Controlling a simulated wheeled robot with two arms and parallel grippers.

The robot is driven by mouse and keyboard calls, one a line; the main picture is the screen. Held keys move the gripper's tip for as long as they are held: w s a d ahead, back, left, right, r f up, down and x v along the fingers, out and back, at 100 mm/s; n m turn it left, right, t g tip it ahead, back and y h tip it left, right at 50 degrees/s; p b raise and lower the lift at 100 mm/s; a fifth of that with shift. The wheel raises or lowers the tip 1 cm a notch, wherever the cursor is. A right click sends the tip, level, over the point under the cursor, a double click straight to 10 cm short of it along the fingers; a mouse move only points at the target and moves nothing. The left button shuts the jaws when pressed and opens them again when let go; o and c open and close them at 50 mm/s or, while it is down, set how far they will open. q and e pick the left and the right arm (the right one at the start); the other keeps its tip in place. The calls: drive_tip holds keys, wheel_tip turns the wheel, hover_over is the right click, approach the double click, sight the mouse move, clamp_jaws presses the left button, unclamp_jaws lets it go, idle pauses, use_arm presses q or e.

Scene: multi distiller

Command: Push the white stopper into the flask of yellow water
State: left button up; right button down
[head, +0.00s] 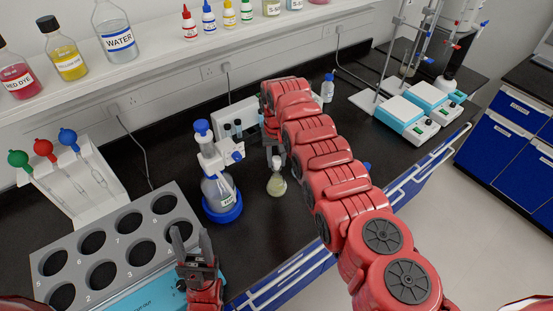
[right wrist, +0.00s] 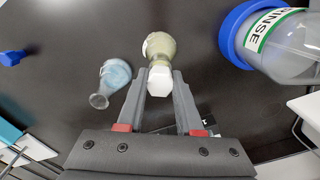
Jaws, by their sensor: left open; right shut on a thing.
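The flask of yellow water (head: 277,186) stands upright on the black bench in the head view. It also shows in the right wrist view (right wrist: 159,45), beyond my fingertips. The white stopper (right wrist: 160,80) is at the flask's mouth, between the fingers of my right gripper (right wrist: 160,75). The right gripper (head: 276,152) is shut on the stopper, above the flask in the head view. How deep the stopper sits in the neck cannot be told. My left gripper (head: 192,242) is open and empty, near the grey rack.
A rinse bottle with a blue base (head: 222,195) stands just left of the flask. A flask of blue liquid (right wrist: 115,76) is near the yellow one. The grey rack with round holes (head: 150,235) is at left. Stirrer hotplates (head: 405,112) stand at back right.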

drive_tip(key=shift+f+b, duration=0.35)
drive_tip(key=shift+f, duration=0.1)
drive_tip(key=shift+c, duration=2.4)
unclamp_jaws()
